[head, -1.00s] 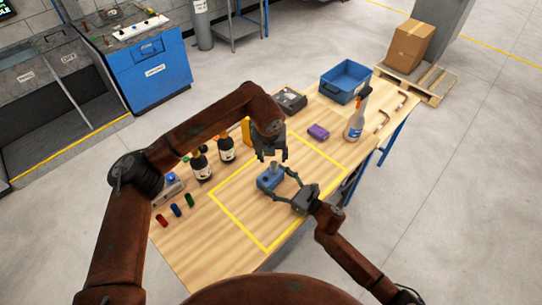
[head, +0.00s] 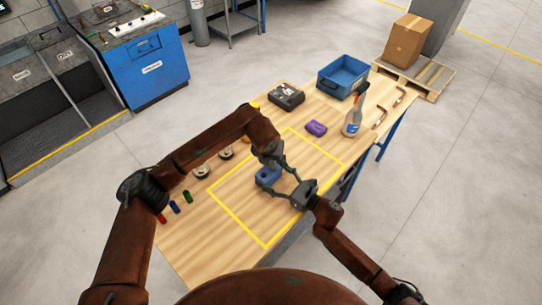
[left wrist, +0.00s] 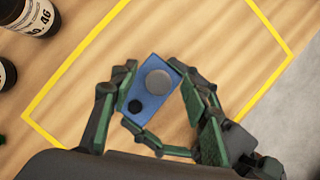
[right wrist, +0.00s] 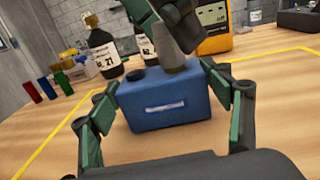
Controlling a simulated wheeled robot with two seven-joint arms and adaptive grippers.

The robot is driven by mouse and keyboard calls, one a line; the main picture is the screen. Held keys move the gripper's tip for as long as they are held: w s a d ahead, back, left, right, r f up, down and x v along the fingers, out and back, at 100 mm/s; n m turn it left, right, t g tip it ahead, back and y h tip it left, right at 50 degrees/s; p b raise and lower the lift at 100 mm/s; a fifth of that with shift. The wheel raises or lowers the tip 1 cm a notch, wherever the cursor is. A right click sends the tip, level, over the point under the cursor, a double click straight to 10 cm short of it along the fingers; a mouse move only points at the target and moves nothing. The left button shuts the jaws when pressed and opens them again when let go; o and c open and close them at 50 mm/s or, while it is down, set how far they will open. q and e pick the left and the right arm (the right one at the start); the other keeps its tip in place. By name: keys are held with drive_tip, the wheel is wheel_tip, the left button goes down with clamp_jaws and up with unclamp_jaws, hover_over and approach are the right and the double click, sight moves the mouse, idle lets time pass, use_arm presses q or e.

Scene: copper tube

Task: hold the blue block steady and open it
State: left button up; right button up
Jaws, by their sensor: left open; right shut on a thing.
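The blue block (head: 268,177) stands on the table inside the yellow outline. It has a grey round cap (left wrist: 159,82) and a small black knob (left wrist: 134,107) on top, and a pale label strip in the right wrist view (right wrist: 165,107). My right gripper (head: 274,180) is shut on the block, with one finger on either side of it in the right wrist view. My left gripper (head: 270,160) is open, directly above the block with its fingers around the level of the grey cap. In the head view it hides the cap.
A yellow meter (right wrist: 213,25) is behind the block. A purple object (head: 316,128), a spray bottle (head: 353,117) and a blue bin (head: 343,77) are to the right. The front table area is clear.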

use_arm(q)
drive_tip(key=shift+w+f, duration=0.3)
drive_tip(key=shift+f, duration=0.35)
use_arm(e)
drive_tip(key=shift+r, duration=0.2)
use_arm(q)
drive_tip(key=shift+c, duration=0.2)
drive_tip(key=shift+d, duration=0.1)
clamp_jaws()
drive_tip(key=shift+r, duration=0.2)
drive_tip(key=shift+r, duration=0.95)
